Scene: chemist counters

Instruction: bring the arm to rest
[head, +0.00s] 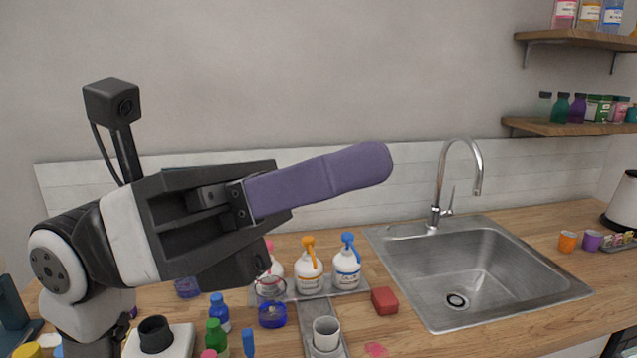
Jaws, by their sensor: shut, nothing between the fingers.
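My arm reaches in from the left in the head view, raised above the counter. My gripper (375,163) has purple padded fingers and points right and slightly up, in front of the wall. The fingers lie together as one shape, shut, with nothing held. The gripper is well above the bottles and touches nothing that I can see. My arm hides part of the back counter on the left.
Below stand white bottles with an orange (309,272) and a blue top (347,268), a red block (384,301), a white cup (326,334) and small coloured bottles (217,338). A sink (470,262) with a tall faucet (438,190) is right. Shelves (570,128) hang far right.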

